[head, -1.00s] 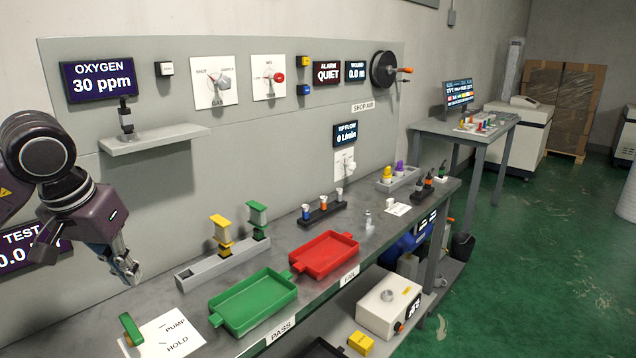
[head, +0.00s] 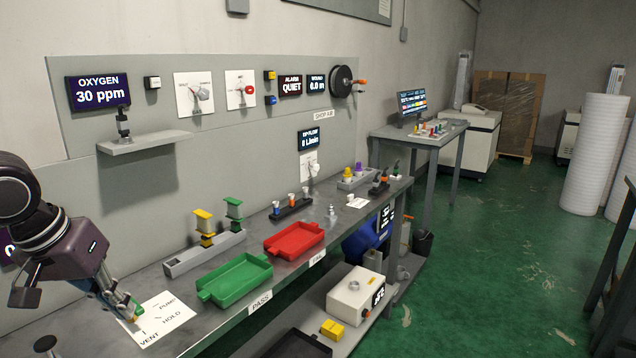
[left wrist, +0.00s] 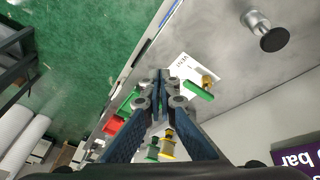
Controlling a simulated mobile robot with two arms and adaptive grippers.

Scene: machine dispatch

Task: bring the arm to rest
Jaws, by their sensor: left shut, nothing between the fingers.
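My left gripper (head: 130,312) is shut and empty, over the bench at the lower left of the head view. Its closed fingertips show in the left wrist view (left wrist: 162,78). In the head view they overlap the green handle (head: 135,304) on the white PUMP/HOLD/VENT card (head: 166,318). In the left wrist view the green handle (left wrist: 198,91) lies to the right of the fingertips, with a gap in the picture; I cannot tell whether they touch. My right gripper is in neither view.
A green tray (head: 205,296) and a red tray (head: 270,246) stand on the bench. A grey rack (head: 185,263) holds yellow and green pieces behind them. A metal knob (left wrist: 257,24) stands near the card. Green floor (head: 480,270) is open at the right.

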